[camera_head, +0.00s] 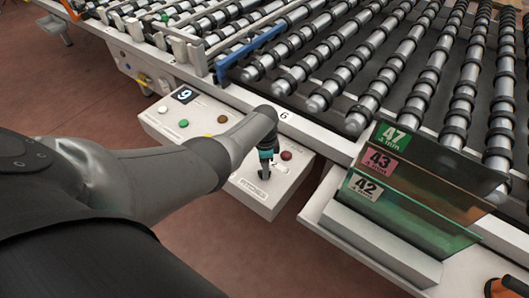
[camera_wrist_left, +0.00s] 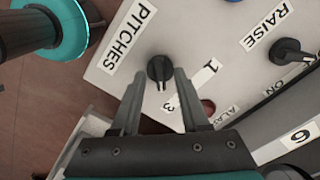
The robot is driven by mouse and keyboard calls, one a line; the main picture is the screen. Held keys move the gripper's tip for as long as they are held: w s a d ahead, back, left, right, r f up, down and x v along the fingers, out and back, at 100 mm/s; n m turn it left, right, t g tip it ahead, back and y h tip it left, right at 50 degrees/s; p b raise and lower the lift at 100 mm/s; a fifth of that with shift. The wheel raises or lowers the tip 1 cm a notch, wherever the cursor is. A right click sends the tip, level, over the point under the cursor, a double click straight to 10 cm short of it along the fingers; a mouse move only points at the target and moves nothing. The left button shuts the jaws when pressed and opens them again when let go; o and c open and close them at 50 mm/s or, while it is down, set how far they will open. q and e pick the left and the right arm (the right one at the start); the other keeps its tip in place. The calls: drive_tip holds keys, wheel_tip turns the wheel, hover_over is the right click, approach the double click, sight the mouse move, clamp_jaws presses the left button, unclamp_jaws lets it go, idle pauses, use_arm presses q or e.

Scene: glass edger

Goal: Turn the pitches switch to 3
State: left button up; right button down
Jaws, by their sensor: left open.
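The pitches switch (camera_wrist_left: 160,68) is a small black rotary knob on the pale control box (camera_head: 155,118). Its PITCHES label (camera_wrist_left: 127,38) also shows in the head view (camera_head: 253,189). The marked handle points down in the wrist view, roughly toward the 3 on the label strip (camera_wrist_left: 168,104); I cannot tell if it is exactly there. A 1 shows at the strip's other end; my finger covers part between. My left gripper (camera_wrist_left: 160,77) is open, its fingertips on either side of the knob, with no clear contact. In the head view the gripper (camera_head: 264,172) covers the knob.
The RAISE switch (camera_wrist_left: 290,52) and a red button (camera_head: 286,155) are on the same box. A roller conveyor (camera_head: 350,65) runs behind it. Labelled glass sheets (camera_head: 415,195) stand in a rack to the right. Reddish floor (camera_head: 55,90) is clear at left.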

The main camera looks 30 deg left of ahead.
use_arm(q)
wheel_tip(320, 180, up, 15)
drive_tip(key=p, duration=0.6)
drive_tip(key=shift+s, duration=0.1)
idle(0.3)
